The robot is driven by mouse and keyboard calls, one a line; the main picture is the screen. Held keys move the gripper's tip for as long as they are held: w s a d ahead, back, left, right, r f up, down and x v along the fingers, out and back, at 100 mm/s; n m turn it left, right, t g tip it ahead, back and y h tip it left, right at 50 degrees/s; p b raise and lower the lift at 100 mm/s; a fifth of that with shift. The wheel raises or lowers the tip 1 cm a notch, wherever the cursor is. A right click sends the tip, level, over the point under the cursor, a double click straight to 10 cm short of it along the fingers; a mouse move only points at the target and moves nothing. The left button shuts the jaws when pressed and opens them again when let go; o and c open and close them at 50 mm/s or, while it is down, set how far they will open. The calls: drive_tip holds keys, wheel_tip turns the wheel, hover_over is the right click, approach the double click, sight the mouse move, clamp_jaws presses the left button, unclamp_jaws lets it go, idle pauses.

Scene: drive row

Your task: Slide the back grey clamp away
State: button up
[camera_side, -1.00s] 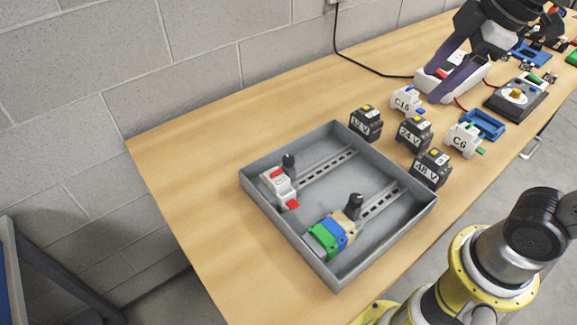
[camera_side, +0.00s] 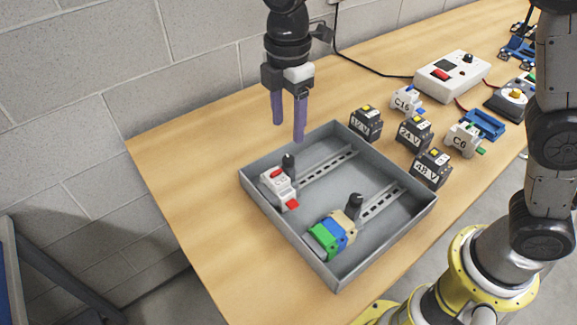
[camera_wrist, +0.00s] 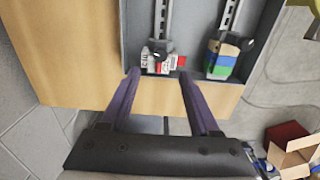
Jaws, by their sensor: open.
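The back grey clamp (camera_side: 289,161) is a dark grey piece with a black knob on the back rail (camera_side: 327,167) in the grey tray (camera_side: 384,247). It sits against the white breaker with red parts (camera_side: 277,186); it also shows in the wrist view (camera_wrist: 159,46). A second clamp (camera_side: 354,202) stands on the front rail beside beige, blue and green blocks (camera_side: 328,234). My gripper (camera_side: 288,131) is open and empty, pointing down above the tray's back left edge. In the wrist view the clamp lies ahead, between the lines of the purple fingers (camera_wrist: 158,74).
A white control box (camera_side: 452,77) stands farther back. A block wall (camera_side: 200,60) runs behind the table; the table left of the tray is clear.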

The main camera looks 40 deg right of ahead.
sight(289, 158)
wheel_tip(289, 158, down, 13)
drive_tip(key=shift+r, duration=0.15)
idle(0.4)
clamp_jaws()
idle(1.2)
